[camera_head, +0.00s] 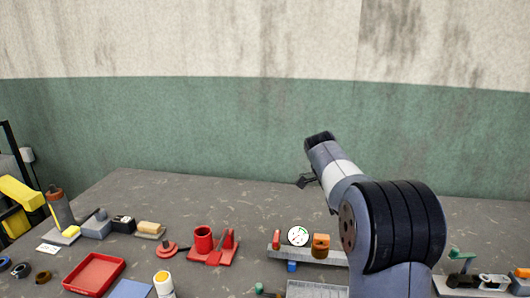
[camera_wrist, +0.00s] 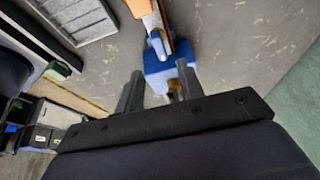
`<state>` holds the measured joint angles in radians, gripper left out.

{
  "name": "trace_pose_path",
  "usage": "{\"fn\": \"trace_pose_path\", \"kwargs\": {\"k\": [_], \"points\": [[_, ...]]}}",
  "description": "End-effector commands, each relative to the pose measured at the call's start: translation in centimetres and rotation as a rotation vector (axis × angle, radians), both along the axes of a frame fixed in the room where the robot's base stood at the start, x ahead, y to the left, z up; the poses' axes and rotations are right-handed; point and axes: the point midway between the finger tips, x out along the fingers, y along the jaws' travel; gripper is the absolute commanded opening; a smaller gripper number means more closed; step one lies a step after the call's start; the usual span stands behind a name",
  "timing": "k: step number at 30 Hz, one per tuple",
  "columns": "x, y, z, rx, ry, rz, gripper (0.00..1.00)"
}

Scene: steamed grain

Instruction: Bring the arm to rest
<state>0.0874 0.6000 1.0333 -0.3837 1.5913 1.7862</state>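My arm (camera_head: 342,172) rises at the right of the head view and reaches up and toward the back wall. My gripper (camera_head: 303,182) shows only as a small dark shape at the arm's far side, above the table. In the wrist view, my gripper (camera_wrist: 158,86) has its two dark fingers wide apart. A blue block (camera_wrist: 158,66) with an orange part (camera_wrist: 141,7) shows beyond the fingers, and I see nothing clasped between them.
The grey table (camera_head: 150,192) holds a red tray (camera_head: 94,273), a red cup (camera_head: 204,239), a white dial gauge (camera_head: 298,236) and an orange-brown canister (camera_head: 320,246). A white jar (camera_head: 164,284) stands at the front. The table's back strip is clear before the green wall (camera_head: 200,130).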

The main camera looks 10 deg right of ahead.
Motion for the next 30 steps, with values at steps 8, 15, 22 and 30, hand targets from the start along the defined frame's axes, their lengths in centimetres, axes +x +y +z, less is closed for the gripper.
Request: {"fn": "trace_pose_path", "kwargs": {"k": [8, 15, 22, 30], "points": [[-0.7, -2.0, -5.0, 0.000, 0.003, -0.002, 0.36], [-1.0, -3.0, -7.5, 0.000, 0.001, 0.000, 0.36], [-1.0, -2.9, -7.4, 0.000, 0.000, 0.038, 0.36], [-0.9, -2.9, -7.3, 0.000, 0.000, 0.032, 0.36]]}}
